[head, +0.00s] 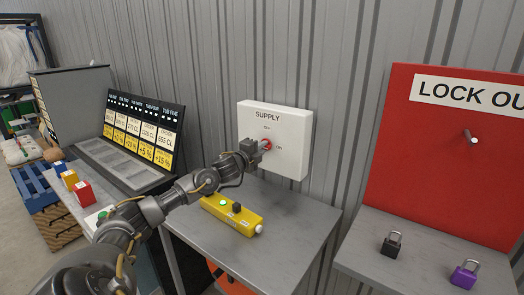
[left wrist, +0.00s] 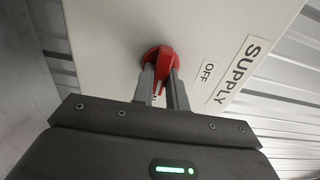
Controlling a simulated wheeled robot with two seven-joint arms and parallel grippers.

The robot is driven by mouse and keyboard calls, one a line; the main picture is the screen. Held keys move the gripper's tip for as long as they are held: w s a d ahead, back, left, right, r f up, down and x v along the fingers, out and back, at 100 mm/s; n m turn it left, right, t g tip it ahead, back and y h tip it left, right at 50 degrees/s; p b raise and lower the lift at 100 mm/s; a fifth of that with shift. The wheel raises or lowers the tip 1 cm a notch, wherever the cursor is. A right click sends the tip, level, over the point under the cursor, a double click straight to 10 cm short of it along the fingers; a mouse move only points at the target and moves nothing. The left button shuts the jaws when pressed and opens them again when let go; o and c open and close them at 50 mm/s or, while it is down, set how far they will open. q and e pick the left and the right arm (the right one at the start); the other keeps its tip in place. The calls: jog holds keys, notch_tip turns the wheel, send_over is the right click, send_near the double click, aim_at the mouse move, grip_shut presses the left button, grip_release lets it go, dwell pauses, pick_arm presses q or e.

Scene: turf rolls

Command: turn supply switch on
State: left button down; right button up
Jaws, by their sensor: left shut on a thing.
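The supply switch is a white box (head: 290,160) on the corrugated wall, labelled SUPPLY, with a red rotary knob (head: 266,144). My left gripper (head: 256,148) is at the knob, its arm reaching in from the left. In the left wrist view the fingers (left wrist: 161,90) are shut on the red knob (left wrist: 159,58), one on each side of its grip. The OFF label (left wrist: 208,70) and the SUPPLY label (left wrist: 238,70) are beside it. The gripper covers part of the knob, and I cannot tell exactly which way it points. My right gripper is not in view.
A yellow control box (head: 232,214) lies on the grey table (head: 290,225) below the switch. A red lock-out board (head: 440,165) stands at right, with a black padlock (head: 392,243) and a purple padlock (head: 465,273) on its shelf. A price display (head: 140,130) stands at left.

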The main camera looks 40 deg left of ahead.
pick_arm(q)
jog(key=shift+f, duration=0.1)
jog(key=c, duration=1.4)
grip_release()
jog(key=s+d+b, duration=0.1)
jog(key=s+b, duration=0.2)
jog(key=s, duration=0.7)
jog(key=shift+s+d, duration=0.15)
jog(key=shift+s, duration=0.2)
